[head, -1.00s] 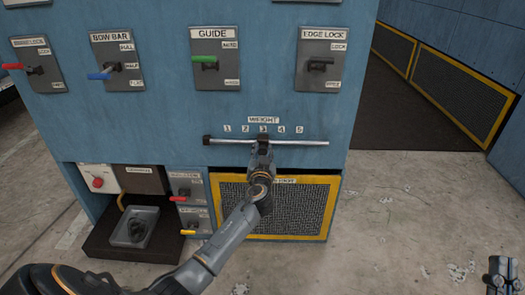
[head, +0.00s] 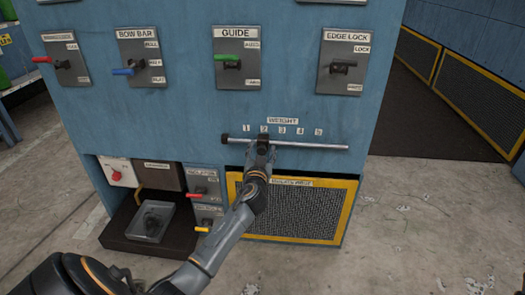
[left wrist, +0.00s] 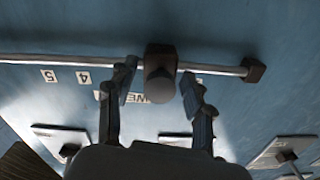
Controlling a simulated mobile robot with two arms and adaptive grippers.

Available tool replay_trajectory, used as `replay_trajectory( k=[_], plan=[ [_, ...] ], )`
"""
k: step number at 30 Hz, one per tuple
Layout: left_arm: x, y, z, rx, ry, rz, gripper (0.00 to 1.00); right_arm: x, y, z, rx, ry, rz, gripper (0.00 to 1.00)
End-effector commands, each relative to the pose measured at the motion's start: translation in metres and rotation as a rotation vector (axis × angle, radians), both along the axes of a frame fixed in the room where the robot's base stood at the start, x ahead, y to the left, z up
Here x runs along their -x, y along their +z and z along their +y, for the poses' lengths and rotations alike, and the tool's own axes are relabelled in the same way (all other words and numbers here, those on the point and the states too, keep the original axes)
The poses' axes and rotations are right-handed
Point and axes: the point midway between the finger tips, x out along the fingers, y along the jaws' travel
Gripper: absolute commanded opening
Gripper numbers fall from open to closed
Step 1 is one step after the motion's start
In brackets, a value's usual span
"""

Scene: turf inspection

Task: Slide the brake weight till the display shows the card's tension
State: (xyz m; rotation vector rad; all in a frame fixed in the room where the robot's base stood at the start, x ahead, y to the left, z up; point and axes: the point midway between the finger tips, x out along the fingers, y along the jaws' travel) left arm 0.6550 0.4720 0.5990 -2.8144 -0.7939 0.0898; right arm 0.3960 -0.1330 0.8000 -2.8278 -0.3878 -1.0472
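The brake weight is a dark block on the pale weight rail (head: 315,145), with a rounded knob facing me. In the left wrist view the weight (left wrist: 160,62) is on the rail between my fingers. My left gripper (head: 262,147) is at the rail just under the 2 of the 1–5 scale and mostly covers the weight in the head view. In the left wrist view its fingers (left wrist: 158,90) stand either side of the knob, spread, with a visible gap at least on the left side. My right gripper is not in view. I make out no display or tension card.
Above the rail are levers marked GUIDE (head: 236,60), EDGE LOCK (head: 343,62) and BOW BAR (head: 144,60). Below it is a yellow-framed mesh panel (head: 303,213). A grey tray (head: 150,222) and a red button (head: 115,176) sit lower left. Floor at right is open.

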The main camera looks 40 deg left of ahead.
Motion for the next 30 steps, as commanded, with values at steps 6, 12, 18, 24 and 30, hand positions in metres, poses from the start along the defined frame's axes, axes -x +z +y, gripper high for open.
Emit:
replay_trajectory(
  k=[6,12,18,24,30],
  plan=[
    [0.000,0.000,0.000,0.001,0.000,-0.001,0.52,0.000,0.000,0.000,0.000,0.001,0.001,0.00],
    [0.014,-0.001,-0.010,0.001,-0.002,0.000,0.52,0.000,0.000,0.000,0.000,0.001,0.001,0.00],
    [0.050,-0.002,-0.031,0.004,-0.001,0.001,0.52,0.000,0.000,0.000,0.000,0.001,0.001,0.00],
    [0.083,-0.001,-0.051,0.004,-0.001,0.000,0.52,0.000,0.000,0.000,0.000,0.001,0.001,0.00],
    [0.100,0.000,-0.061,0.001,0.000,0.000,0.52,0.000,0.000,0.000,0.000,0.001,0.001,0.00]
  ],
)
